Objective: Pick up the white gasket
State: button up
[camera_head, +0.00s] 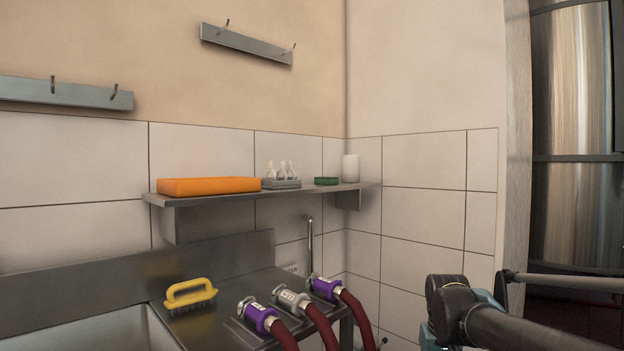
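I cannot make out a white gasket for certain in the head view. Three hose couplings stand on the steel counter at the lower middle: a purple coupling (258,317) on the left, a grey coupling (290,300) in the middle and a purple coupling (325,288) on the right. Each has a dark red hose running toward the lower right. Their inner faces are too small to read. Links of my arm show at the lower right, to the right of the couplings and apart from them. My gripper is not seen.
A wall shelf (358,186) holds an orange tray (210,187), a grey holder (281,184) with white pieces, a green block (327,181) and a white cylinder (350,168). A yellow brush (190,296) lies beside the sink (100,335). Hook rails hang above.

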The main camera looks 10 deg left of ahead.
aim_at(270, 165)
jog(key=z, duration=1.4)
jog(key=k, duration=0.85)
jog(key=u, duration=1.7)
